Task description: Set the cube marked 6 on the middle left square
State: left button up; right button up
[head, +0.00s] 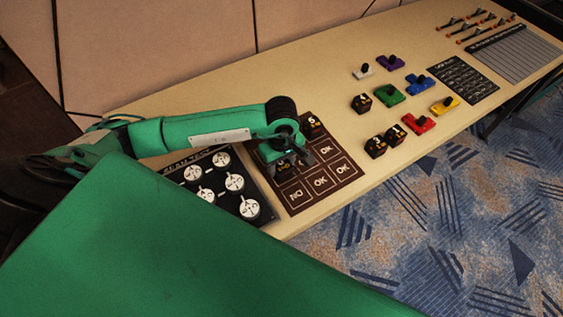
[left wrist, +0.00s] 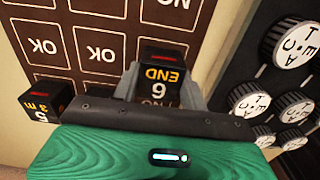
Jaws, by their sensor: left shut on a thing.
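The cube marked 6 (left wrist: 163,72) is black with yellow lettering and sits between the fingers of my left gripper (left wrist: 165,85). In the head view my left gripper (head: 287,163) is shut on it, over the left side of the brown board (head: 333,185), around the middle left square. The gripper hides most of that square. I cannot tell whether the cube touches the board. Another dark cube (head: 312,125) stands at the board's far end; it also shows in the left wrist view (left wrist: 45,102). My right gripper is not in view.
A black panel with white round dials (head: 235,183) lies close left of the board. Dark cubes (head: 375,146) and coloured knobbed blocks (head: 390,95) stand to the right. Several OK squares (head: 321,181) of the board are bare.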

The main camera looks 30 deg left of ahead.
aim_at(282, 163)
pick_arm(q)
jog(key=shift+f, duration=0.15)
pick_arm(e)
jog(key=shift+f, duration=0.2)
pick_arm(q)
jog(key=o, duration=1)
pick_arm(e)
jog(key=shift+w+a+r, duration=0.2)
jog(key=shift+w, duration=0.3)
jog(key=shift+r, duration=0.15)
pick_arm(q)
jog(key=shift+r, duration=0.35)
notch_tip(282, 163, up, 5)
jog(key=shift+w+r+b, duration=0.1)
jog(key=shift+b, duration=0.45)
notch_tip(282, 163, up, 6)
jog(key=shift+r+b, duration=0.2)
jog(key=shift+b, duration=0.15)
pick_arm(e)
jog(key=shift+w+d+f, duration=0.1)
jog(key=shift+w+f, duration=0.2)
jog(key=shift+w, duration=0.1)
